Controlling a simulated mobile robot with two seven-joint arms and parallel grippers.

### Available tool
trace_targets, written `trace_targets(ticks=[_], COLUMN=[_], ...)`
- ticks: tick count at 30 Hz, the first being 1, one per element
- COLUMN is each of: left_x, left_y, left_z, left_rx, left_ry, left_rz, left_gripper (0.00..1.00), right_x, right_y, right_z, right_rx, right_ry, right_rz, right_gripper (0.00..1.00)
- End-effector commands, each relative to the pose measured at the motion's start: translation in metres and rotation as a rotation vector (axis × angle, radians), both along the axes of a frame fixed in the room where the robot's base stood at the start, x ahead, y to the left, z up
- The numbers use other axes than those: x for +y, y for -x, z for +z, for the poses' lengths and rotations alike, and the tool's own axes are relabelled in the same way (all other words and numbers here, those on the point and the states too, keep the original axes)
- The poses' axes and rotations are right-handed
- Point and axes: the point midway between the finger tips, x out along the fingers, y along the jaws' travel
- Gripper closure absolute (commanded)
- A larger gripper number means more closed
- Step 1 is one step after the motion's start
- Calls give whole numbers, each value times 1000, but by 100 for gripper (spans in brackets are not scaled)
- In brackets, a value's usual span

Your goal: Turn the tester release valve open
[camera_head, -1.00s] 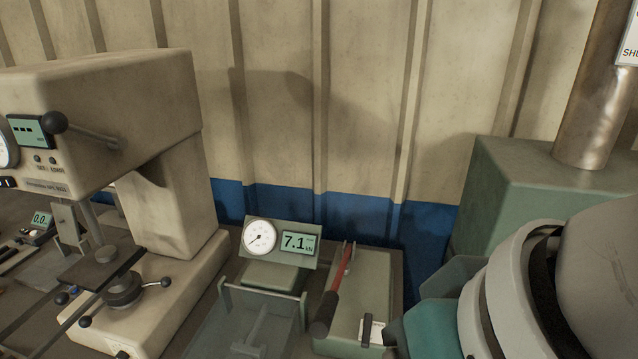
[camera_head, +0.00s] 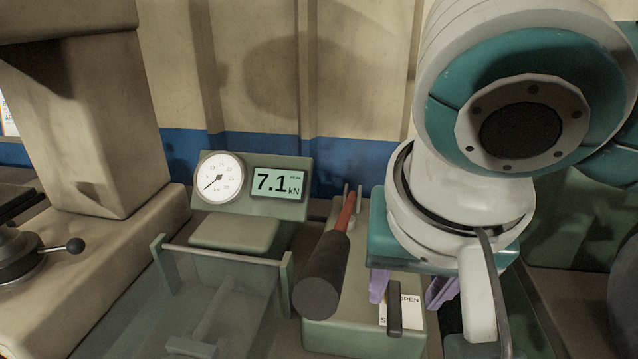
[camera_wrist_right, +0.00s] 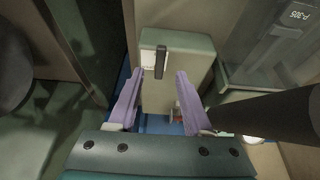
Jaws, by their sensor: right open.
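The release valve is a short dark lever (camera_head: 395,316) over a white label (camera_head: 412,304) on the front of a green pump box (camera_head: 350,335). The label reads OPEN at its top right; a partly hidden S shows lower left. The lever runs nearly vertical in the head view. My right gripper (camera_head: 409,288) is open and empty, its purple fingers on either side of the lever in that view. In the right wrist view the lever (camera_wrist_right: 160,62) shows just beyond and between the fingertips (camera_wrist_right: 160,75). I see no contact. My left gripper is out of view.
The pump's red handle with its thick black grip (camera_head: 322,275) rises close to the left of my right gripper. A gauge unit (camera_head: 254,205) reading 7.1 kN stands behind a clear guard (camera_head: 215,300). A beige press (camera_head: 75,130) stands at the left.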

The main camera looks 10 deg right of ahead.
Motion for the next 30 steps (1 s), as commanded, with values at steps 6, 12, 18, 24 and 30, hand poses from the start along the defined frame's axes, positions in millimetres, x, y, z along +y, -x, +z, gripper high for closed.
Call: trace_targets(ticks=[6,12,18,24,30], left_x=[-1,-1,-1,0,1], left_y=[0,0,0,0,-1], left_z=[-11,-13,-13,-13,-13], left_rx=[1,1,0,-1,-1], left_ry=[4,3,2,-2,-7], left_rz=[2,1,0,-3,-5], left_gripper=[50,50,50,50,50], right_x=[-5,-6,-6,-6,-6], right_y=[-14,-20,-20,-20,-20], right_z=[-38,-51,-51,-51,-51], right_rx=[0,-1,-1,-1,-1], right_ry=[1,0,-1,-1,-1], right_rz=[0,1,3,3,3], right_gripper=[50,50,50,66,88])
